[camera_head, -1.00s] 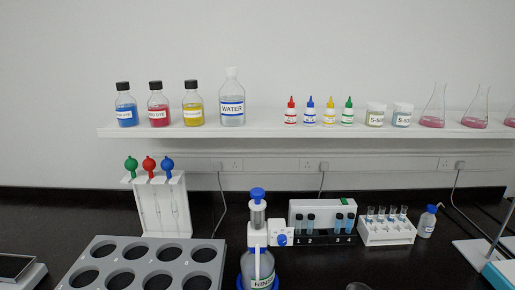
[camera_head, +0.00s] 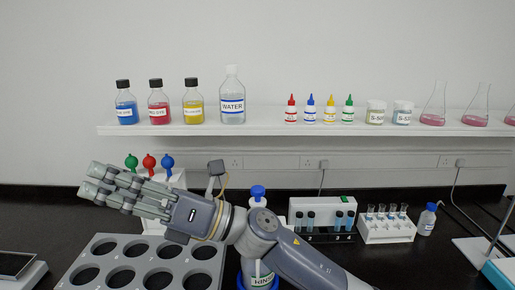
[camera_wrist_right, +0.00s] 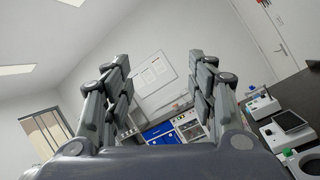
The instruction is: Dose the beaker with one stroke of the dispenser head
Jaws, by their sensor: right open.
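The bottle-top dispenser stands on the black bench, low centre in the head view. Its blue dispenser head (camera_head: 258,192) shows above my right arm, and the labelled bottle (camera_head: 263,279) shows below it. My arm crosses in front and hides the middle of the dispenser. My right gripper (camera_head: 100,184) is in front of the bench at the left, fingers pointing left, away from the dispenser. In the right wrist view the gripper (camera_wrist_right: 160,68) has its fingers wide apart with nothing between them. I cannot make out the beaker. My left gripper is not in view.
A grey rack with round holes (camera_head: 140,262) lies below the gripper. A white stand with coloured pipette bulbs (camera_head: 178,180) is behind it. Right of the dispenser are a vial rack (camera_head: 325,237) and a white tube rack (camera_head: 387,230). A shelf (camera_head: 260,129) holds bottles and flasks.

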